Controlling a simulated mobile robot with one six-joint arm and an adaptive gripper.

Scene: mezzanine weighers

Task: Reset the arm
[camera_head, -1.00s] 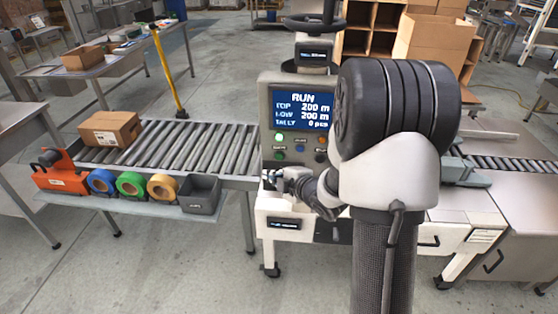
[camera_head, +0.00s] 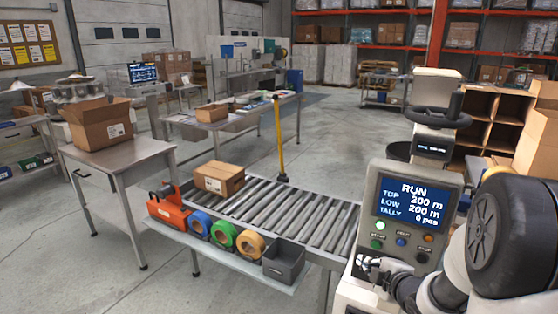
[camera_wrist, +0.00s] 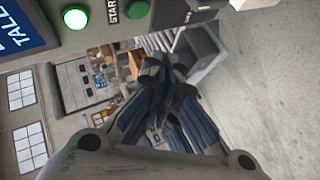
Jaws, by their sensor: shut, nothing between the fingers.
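My arm comes in from the right edge in the head view. My gripper (camera_head: 370,266) is shut and empty, just in front of the lower left part of the grey control console (camera_head: 371,208). In the wrist view my gripper's dark fingers (camera_wrist: 166,72) meet in the middle with nothing between them. The console's lower edge, a glowing lamp (camera_wrist: 75,18) and a green START button (camera_wrist: 137,9) show beyond them. I cannot tell from the frames whether the fingers touch the console.
The console screen (camera_head: 412,201) reads RUN. A roller conveyor (camera_head: 303,211) carries a cardboard box (camera_head: 219,179). An orange tape dispenser (camera_head: 168,211), tape rolls and a grey bin (camera_head: 284,262) line its front shelf. A steel table (camera_head: 122,157) stands left. Open floor lies at lower left.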

